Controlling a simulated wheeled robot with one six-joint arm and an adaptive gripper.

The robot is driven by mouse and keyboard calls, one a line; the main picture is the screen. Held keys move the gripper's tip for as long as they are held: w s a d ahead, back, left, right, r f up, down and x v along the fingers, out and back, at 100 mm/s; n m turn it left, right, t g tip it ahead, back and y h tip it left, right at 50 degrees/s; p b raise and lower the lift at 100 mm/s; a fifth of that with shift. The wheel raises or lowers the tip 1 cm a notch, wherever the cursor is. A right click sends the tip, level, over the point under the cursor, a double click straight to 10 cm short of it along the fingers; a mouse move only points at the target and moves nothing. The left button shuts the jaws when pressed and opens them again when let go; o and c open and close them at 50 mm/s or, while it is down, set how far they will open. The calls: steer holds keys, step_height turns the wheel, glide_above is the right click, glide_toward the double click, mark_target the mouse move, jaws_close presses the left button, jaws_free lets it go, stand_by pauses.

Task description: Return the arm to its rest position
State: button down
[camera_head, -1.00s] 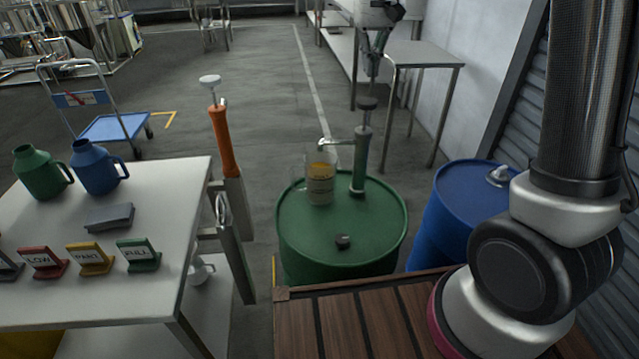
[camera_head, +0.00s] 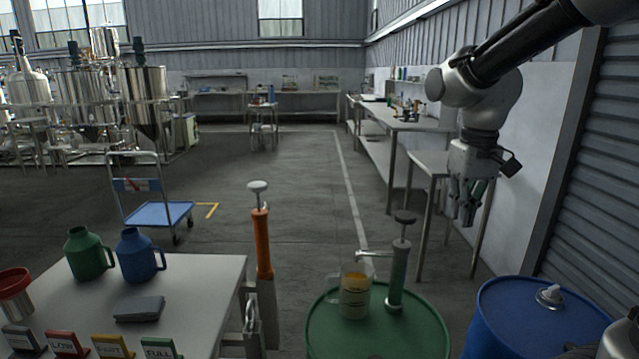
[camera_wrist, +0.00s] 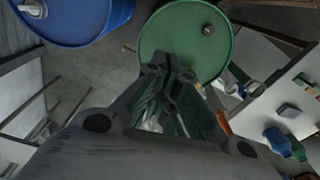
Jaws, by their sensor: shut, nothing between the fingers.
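My gripper (camera_head: 466,215) hangs at the upper right in the head view, pointing down, shut and empty. My arm reaches in from the upper right corner. In the wrist view my gripper's fingers (camera_wrist: 170,75) show close together, with the green drum (camera_wrist: 205,28) beyond them. In the head view the green drum (camera_head: 380,338) stands below and to the left of my gripper. On it stand a pump with a dark knob (camera_head: 398,268) and a clear jug (camera_head: 355,296) with amber and pale contents, under the spout. My gripper touches none of these.
A blue drum (camera_head: 535,325) stands right of the green one. A white table (camera_head: 205,285) at left holds green and blue jugs, a grey cloth and label stands. An orange-handled tool (camera_head: 263,245) stands beside it. A side table (camera_head: 432,163) is behind my gripper. The middle floor is clear.

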steer(key=s+d+r+m+t, duration=0.1)
steer(key=s+d, duration=0.3)
steer(key=s, duration=0.4)
steer(key=s+d+r+m+t, duration=0.1)
steer(key=s+d+t, duration=0.1)
steer(key=s+d, duration=0.2)
steer(key=s, duration=0.3)
steer(key=shift+s+r+t, duration=0.2)
steer(key=shift+s+t, duration=0.2)
steer(key=c, duration=2.2)
jaws_free()
